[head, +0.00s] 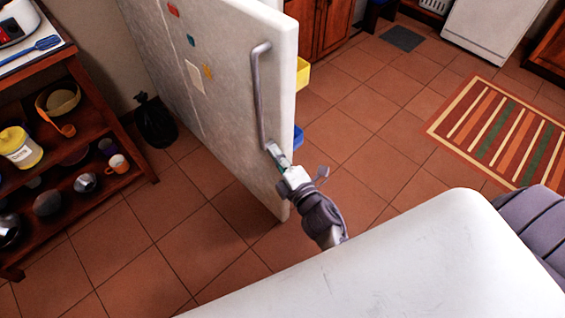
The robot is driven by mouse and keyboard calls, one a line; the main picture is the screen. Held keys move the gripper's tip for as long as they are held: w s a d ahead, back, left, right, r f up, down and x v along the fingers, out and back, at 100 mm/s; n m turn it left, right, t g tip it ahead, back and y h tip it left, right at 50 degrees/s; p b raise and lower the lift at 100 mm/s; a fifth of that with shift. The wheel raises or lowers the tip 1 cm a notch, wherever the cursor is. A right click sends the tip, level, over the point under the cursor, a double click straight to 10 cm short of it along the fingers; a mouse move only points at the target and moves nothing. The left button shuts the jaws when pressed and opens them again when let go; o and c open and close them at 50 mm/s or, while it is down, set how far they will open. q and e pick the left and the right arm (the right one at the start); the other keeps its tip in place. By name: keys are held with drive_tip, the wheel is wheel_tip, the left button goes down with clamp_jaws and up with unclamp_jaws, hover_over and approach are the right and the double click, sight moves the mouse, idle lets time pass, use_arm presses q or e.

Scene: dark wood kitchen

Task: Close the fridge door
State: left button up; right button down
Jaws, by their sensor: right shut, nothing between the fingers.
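The white fridge door (215,75) stands open and upright in the head view, its edge towards the centre. It has a long grey vertical handle (257,95) and small coloured magnets and a paper note on its face. My right gripper (274,153) is shut and empty, with its fingertips at the lower end of the handle. I cannot tell whether they touch it. Yellow (303,74) and blue (297,138) door bins show past the door's edge. The fridge body is not clearly seen. My left gripper is not in view.
A wooden shelf (105,130) with bowls, cups and a yellow-lidded jar stands at the left. A black bag (155,122) sits on the floor between shelf and door. A striped rug (505,130) lies at the right. The tiled floor (375,125) right of the door is clear.

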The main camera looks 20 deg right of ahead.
sight(279, 134)
drive_tip(key=w, duration=0.4)
drive_tip(key=shift+a, duration=0.25)
drive_tip(key=shift+w+d, duration=0.3)
drive_tip(key=shift+d, duration=0.3)
drive_tip(key=shift+w+d, duration=0.3)
drive_tip(key=shift+d, duration=0.35)
drive_tip(key=shift+w+d, duration=0.3)
drive_tip(key=shift+d, duration=0.3)
